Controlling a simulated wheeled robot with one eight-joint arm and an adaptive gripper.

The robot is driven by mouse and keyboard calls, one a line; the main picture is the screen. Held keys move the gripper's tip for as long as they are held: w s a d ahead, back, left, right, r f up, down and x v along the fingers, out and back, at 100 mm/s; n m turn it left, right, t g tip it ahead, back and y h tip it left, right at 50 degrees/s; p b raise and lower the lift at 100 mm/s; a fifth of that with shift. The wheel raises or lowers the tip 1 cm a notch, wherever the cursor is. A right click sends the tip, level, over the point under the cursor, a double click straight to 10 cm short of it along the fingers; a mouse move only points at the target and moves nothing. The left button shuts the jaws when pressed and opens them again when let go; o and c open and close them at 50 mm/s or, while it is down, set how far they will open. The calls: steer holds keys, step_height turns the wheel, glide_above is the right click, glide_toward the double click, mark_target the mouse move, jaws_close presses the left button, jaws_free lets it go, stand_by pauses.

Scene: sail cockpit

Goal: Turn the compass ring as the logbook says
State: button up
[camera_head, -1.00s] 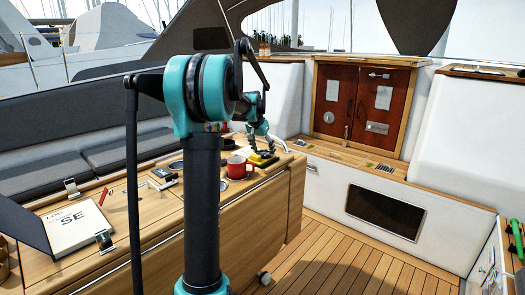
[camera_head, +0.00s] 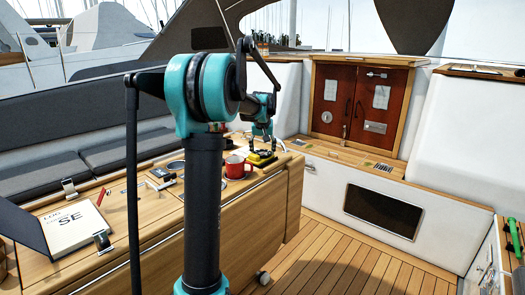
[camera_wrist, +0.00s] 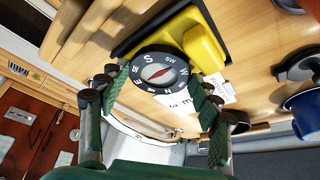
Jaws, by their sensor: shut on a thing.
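The compass has a yellow body (camera_head: 262,158) on the wooden table in the head view; it also shows in the wrist view (camera_wrist: 201,45). Its round black ring (camera_wrist: 158,72) carries white letters, with S near the top and a red-and-white needle. My gripper (camera_wrist: 160,80) has one green finger on each side of the ring and is shut on it. In the head view my gripper (camera_head: 264,146) is low over the compass, its tips small. The open logbook (camera_head: 75,228) at the table's left reads "LOG" and, in large letters, "SE".
A red mug (camera_head: 237,168) stands just in front of the compass. Clips, a red pen and small items lie along the table. In the wrist view, a blue mug (camera_wrist: 306,108) is at the right and a lettered white paper (camera_wrist: 180,101) lies beside the compass.

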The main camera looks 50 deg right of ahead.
steer(key=o, duration=1.2)
steer(key=shift+c, duration=0.2)
steer(key=v, duration=1.2)
